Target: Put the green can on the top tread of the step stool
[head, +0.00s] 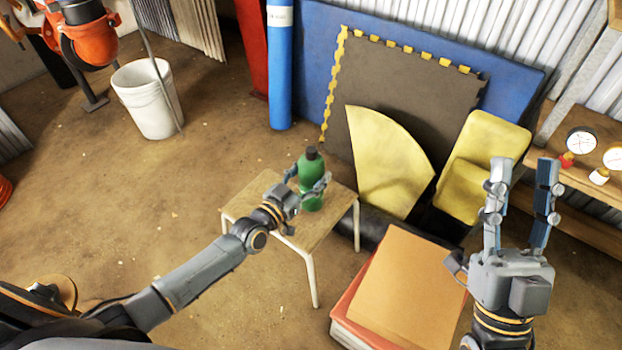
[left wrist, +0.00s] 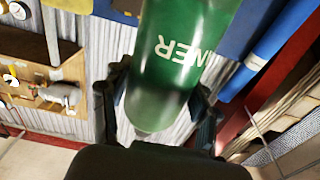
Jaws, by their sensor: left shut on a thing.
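The green can (head: 312,190) is a green bottle-shaped container with a black top. In the head view it looks upright, over the right part of a small stool (head: 255,207) with a wooden top and pale legs. My left gripper (head: 308,180) is shut around the can's side. In the left wrist view the can (left wrist: 178,65), with white lettering, fills the space between the fingers. I cannot tell whether its base touches the wood. Only one tread of the stool shows clearly. My right gripper (head: 524,170) is open and empty at the right, its fingers apart.
Cardboard-coloured and red stacked items (head: 405,285) lie right of the stool. Yellow pieces (head: 385,165) and a dark mat (head: 400,90) lean behind it. A white bucket (head: 150,100) stands at the back left. A shelf with gauges (head: 580,140) is at the right. The left floor is open.

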